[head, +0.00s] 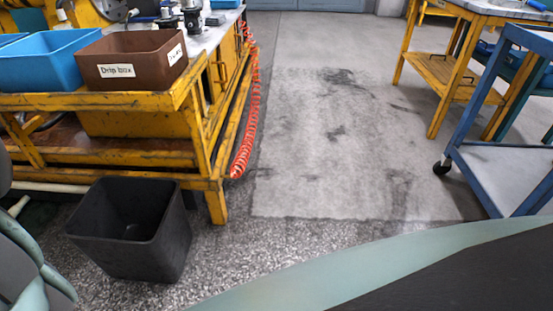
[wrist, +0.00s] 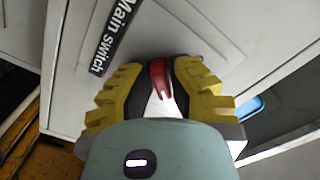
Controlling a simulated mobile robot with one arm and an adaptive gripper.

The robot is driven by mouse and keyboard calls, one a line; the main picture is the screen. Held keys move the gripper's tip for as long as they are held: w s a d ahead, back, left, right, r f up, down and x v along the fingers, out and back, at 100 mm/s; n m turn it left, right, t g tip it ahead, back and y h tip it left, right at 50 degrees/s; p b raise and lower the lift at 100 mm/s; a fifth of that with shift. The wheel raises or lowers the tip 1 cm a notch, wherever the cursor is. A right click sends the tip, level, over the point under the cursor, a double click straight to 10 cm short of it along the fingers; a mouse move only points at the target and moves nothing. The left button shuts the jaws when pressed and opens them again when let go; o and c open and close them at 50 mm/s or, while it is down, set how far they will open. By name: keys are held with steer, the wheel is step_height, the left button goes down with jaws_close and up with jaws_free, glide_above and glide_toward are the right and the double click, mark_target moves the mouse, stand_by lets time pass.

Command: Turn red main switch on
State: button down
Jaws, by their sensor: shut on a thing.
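In the wrist view, a red switch handle (wrist: 159,78) sits between the fingers of my gripper (wrist: 160,88). The yellow ribbed fingers are close on both sides of the handle and are shut on it. A black label reading "Main switch" (wrist: 116,30) is fixed on the light grey panel (wrist: 70,75) just to the upper left of the handle. The lower part of the handle and its mount are partly hidden by my gripper. The switch and my gripper do not show in the head view.
The head view shows a yellow workbench (head: 150,100) with a brown "Drip box" (head: 133,58) and a blue bin (head: 45,65). A black bin (head: 130,240) stands on the floor. A blue cart (head: 500,160) is at the right. The floor between is clear.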

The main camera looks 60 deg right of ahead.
steer(key=shift+s+f, duration=0.1)
steer(key=shift+f, duration=0.4)
steer(key=c, duration=1.3)
jaws_free()
steer(key=o, duration=0.3)
steer(key=shift+w+a+r, duration=0.1)
steer(key=shift+w+r, duration=0.1)
steer(key=shift+r, duration=0.25)
steer(key=shift+s, duration=0.1)
steer(key=v, duration=1.1)
steer(key=shift+s, duration=0.35)
